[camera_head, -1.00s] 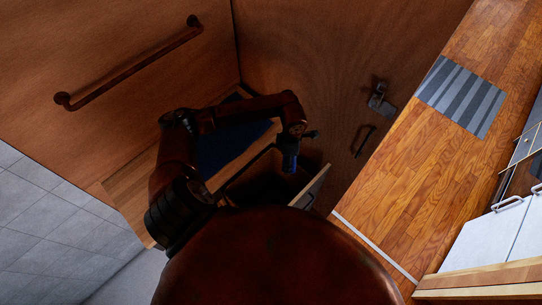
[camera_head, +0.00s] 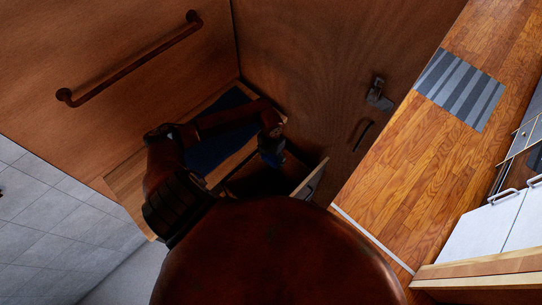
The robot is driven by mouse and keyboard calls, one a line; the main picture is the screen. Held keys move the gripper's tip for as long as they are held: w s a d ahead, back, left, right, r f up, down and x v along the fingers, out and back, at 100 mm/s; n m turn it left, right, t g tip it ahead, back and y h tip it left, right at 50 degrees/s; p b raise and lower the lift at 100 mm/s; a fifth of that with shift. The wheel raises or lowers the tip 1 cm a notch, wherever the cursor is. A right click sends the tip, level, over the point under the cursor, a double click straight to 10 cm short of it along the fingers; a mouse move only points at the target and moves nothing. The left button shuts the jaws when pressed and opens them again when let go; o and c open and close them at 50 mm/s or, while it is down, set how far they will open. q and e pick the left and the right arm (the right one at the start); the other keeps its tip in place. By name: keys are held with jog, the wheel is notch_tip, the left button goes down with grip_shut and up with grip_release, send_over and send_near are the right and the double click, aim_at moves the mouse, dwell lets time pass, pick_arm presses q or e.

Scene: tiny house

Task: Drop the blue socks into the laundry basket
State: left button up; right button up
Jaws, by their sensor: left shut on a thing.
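My left arm comes in from the left and bends over a wooden bench. My left gripper (camera_head: 270,152) is at its far end, small and dark. It is shut on the blue socks (camera_head: 272,159), which show only as a small dark blue patch at the fingers. The gripper is above the dark opening beside the bench. I cannot make out a laundry basket for certain; the opening is too dark to read. My right gripper is not in view.
A dark blue mat (camera_head: 212,150) lies on the wooden bench (camera_head: 126,182). An open panel (camera_head: 311,181) stands right of the opening. A rail (camera_head: 130,60) is on the left wall. A door handle (camera_head: 379,95) and a striped rug (camera_head: 460,88) are to the right, with clear wooden floor.

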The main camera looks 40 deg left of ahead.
aim_at(271, 156)
pick_arm(q)
jog(key=shift+f+b, duration=0.55)
jog(key=shift+f, duration=0.7)
jog(key=o, duration=1.2)
jog(key=shift+c, duration=0.2)
notch_tip(271, 156, up, 12)
jog(key=shift+r, duration=0.1)
jog(key=shift+a, duration=0.1)
